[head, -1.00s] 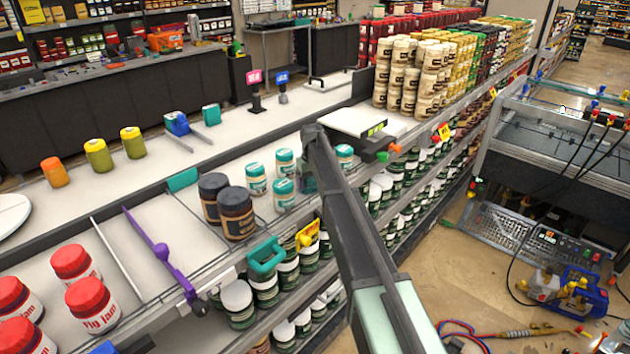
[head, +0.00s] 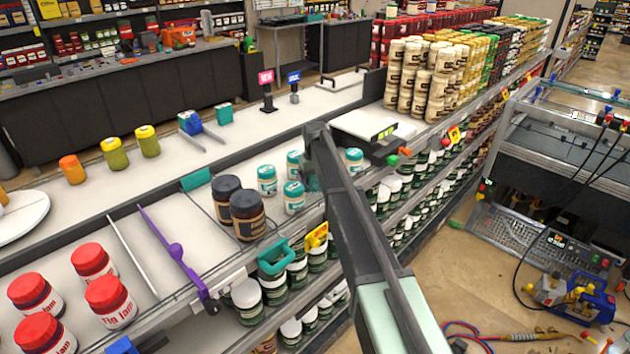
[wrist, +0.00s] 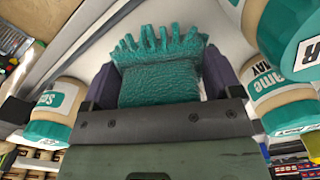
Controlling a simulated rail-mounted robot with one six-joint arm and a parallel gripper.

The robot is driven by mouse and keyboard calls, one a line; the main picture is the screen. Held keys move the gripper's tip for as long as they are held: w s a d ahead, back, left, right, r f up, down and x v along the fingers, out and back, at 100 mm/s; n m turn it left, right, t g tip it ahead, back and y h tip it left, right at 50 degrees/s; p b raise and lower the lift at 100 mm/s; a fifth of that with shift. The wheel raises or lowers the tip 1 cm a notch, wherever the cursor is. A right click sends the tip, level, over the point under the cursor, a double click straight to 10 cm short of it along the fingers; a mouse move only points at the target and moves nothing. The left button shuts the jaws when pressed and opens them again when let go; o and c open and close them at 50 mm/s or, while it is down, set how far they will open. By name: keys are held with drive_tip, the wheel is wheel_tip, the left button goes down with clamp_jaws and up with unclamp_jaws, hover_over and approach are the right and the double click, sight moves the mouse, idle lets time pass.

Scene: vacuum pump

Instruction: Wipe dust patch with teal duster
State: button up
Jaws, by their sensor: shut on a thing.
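My gripper (wrist: 160,82) is shut on the teal duster (wrist: 160,60), whose padded body sits between the two dark fingers in the wrist view. Its fringed end points away, over or against a white surface; I cannot tell whether it touches. In the head view my arm hides most of the gripper and duster, low among the teal-lidded jars on the shelf (head: 228,148). I cannot make out a dust patch in either view.
Teal-lidded jars stand close on both sides, one at left (wrist: 50,112) and several at right (wrist: 280,95). Two dark-lidded jars (head: 247,215) stand left of the arm. A white scale (head: 365,128) is just behind. A purple divider (head: 175,252) lies farther left.

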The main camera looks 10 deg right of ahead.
drive_tip(key=shift+r+p, duration=0.55)
drive_tip(key=shift+r, duration=0.55)
wheel_tip(320, 180, up, 3)
drive_tip(key=p, duration=0.3)
drive_tip(key=shift+r, duration=0.1)
